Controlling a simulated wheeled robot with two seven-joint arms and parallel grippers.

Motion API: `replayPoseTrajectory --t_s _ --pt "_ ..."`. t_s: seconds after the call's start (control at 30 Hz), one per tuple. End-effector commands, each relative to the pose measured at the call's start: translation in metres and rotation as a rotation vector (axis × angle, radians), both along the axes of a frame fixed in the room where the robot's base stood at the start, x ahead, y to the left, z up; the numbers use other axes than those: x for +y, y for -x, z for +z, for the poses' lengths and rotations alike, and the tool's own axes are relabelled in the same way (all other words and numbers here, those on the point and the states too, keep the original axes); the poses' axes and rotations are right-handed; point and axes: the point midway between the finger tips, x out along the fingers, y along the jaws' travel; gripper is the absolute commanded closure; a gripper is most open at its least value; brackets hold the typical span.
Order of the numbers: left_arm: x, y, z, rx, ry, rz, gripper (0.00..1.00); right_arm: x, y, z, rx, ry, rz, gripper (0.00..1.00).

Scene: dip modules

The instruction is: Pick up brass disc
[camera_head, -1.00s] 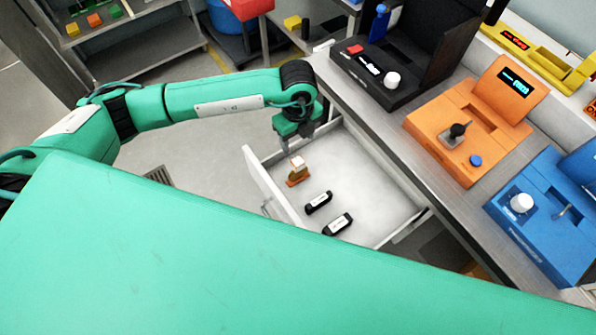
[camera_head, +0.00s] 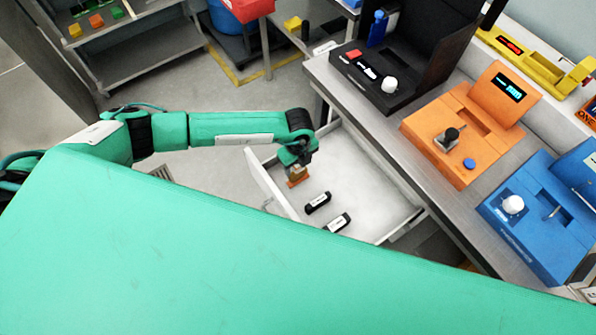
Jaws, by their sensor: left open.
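A small brass-coloured piece with an orange base (camera_head: 297,181), which I take for the brass disc, stands in the open white drawer (camera_head: 367,190) near its left wall. Its upper part is mostly hidden by my left gripper (camera_head: 299,165). The left gripper is open and points down at the piece from just above. I cannot tell whether its fingers touch the piece or are around it. My right gripper is not in view.
Two black labelled modules lie in the drawer, one nearer (camera_head: 337,222) and one farther (camera_head: 318,202). The drawer's right part is bare. On the bench stand a black device (camera_head: 395,95), an orange device (camera_head: 450,135) and a blue device (camera_head: 540,225). Green surfaces of my own fill the foreground.

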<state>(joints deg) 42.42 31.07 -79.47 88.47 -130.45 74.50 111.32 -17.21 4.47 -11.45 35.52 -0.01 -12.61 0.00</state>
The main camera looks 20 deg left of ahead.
Motion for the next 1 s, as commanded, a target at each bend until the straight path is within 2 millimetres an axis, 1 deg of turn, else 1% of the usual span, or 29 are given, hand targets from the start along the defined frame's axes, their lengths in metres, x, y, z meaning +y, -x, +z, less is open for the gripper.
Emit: replayPoseTrajectory --t_s 0.2,0.23,0.27,0.3,0.37,0.4,0.47,0.5,0.53,0.83,1.0 --pt "0.0 0.0 -0.002 -0.001 0.001 -0.001 0.42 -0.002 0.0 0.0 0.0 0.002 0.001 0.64" --pt "0.0 0.0 -0.002 -0.001 0.001 -0.001 0.44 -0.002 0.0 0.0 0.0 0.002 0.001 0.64" --pt "0.0 0.0 -0.002 -0.001 0.001 0.0 0.5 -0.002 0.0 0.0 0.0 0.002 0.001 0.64" --pt "0.0 0.0 -0.002 -0.001 0.001 0.0 0.58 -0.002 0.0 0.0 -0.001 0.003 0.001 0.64" --pt "0.0 0.0 -0.002 -0.001 0.001 0.0 0.69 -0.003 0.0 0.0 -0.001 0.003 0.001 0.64" --pt "0.0 0.0 -0.002 -0.001 0.001 0.0 0.77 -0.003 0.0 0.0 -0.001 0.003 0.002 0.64" --pt "0.0 0.0 -0.002 -0.001 0.001 0.0 0.89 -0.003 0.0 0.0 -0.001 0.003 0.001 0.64" --pt "0.0 0.0 -0.002 -0.001 0.001 0.0 0.97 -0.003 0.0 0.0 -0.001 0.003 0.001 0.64" --pt "0.0 0.0 -0.002 -0.001 0.001 0.0 1.0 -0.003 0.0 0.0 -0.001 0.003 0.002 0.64" --pt "0.0 0.0 0.0 -0.001 0.001 0.0 1.0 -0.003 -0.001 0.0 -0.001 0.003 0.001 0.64" --pt "-0.001 -0.001 0.011 -0.003 0.003 0.0 1.0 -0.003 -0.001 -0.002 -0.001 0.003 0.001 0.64"
